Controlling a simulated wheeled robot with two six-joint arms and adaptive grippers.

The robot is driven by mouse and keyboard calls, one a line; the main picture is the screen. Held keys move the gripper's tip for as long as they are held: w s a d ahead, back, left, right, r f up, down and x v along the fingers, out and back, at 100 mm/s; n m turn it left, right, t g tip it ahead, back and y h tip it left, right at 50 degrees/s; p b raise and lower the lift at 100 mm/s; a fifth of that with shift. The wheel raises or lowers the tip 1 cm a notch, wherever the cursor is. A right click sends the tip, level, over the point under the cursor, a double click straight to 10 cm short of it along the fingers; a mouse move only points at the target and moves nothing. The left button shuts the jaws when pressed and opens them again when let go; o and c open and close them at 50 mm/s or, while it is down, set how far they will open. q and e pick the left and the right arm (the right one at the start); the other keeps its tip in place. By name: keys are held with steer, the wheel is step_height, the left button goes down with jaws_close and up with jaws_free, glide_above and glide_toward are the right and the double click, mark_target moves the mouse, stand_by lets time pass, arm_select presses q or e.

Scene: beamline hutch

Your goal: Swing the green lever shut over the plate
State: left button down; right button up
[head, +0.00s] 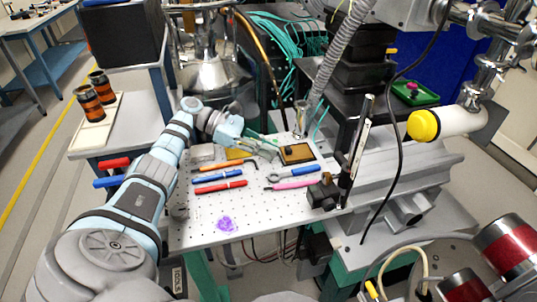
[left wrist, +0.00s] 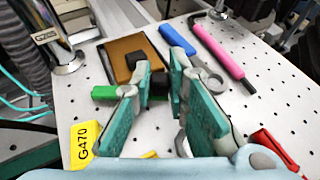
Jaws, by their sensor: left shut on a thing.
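A brown plate (head: 297,159) lies at the right rear of the perforated board in the head view, with a dark knob on it. In the left wrist view the brown plate (left wrist: 121,47) is beyond my fingers, with a black block at its edge. The green lever (left wrist: 105,92) lies across the near side of the plate, its right part hidden behind a finger. My left gripper (head: 269,150) is beside the plate. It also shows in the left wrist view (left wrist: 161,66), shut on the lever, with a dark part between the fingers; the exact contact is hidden.
Several tools lie on the perforated board (head: 205,232), including a blue wrench (head: 298,172), a pink tool (head: 291,184) and a red one (head: 220,187). A dark upright post (head: 357,150) stands right.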

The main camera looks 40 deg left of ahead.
arm_select(q)
steer(key=shift+a+m+g+b, duration=0.1)
steer(key=shift+m+g+b, duration=0.2)
steer(key=shift+g+b, duration=0.1)
steer(key=c, duration=1.6)
jaws_free()
steer(key=shift+o, duration=0.2)
step_height(320, 180, up, 10)
steer(key=shift+c, duration=0.2)
